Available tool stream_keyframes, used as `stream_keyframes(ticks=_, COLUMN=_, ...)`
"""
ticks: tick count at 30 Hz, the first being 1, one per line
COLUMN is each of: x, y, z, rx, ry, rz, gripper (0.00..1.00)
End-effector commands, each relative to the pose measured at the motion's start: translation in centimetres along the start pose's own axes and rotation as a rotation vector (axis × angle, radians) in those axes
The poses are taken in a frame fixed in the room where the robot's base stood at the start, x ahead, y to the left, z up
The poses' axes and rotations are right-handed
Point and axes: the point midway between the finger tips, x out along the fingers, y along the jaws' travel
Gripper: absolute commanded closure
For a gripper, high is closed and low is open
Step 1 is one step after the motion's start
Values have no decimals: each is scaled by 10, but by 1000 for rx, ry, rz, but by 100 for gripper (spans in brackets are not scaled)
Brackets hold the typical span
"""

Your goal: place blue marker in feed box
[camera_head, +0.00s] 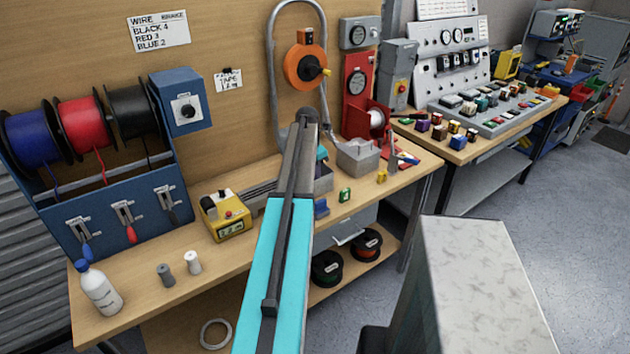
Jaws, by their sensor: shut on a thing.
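A small blue block (321,208), which may be the blue marker, shows at the right edge of my arm, above or on the bench. My arm hides part of it. A green block (345,195) and a yellow block (382,177) sit to its right on the bench. My arm rises from the bottom middle, and my gripper is hidden behind it, so its jaws do not show. I cannot tell which container is the feed box. An open grey box (358,157) stands behind the small blocks.
The wooden bench (150,290) holds a yellow meter (226,215), a white bottle (98,289) and two small cylinders. A blue rack (110,215) of wire spools stands left. A second table (480,140) stands back right. A grey slab-topped block (465,245) stands front right, beside open floor.

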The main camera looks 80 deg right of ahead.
Motion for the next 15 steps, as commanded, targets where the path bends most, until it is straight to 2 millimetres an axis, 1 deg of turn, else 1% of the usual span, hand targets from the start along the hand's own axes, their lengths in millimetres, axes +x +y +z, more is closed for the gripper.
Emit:
stream_keyframes(ticks=3, x=12, y=0, z=-1, rx=0, ry=1, rz=-1, gripper=100)
stream_keyframes(ticks=6, x=19, y=0, z=-2, rx=0, ry=0, rz=0, gripper=100)
stream_keyframes(ticks=15, x=22, y=0, z=-2, rx=1, ry=-1, rz=1, gripper=100)
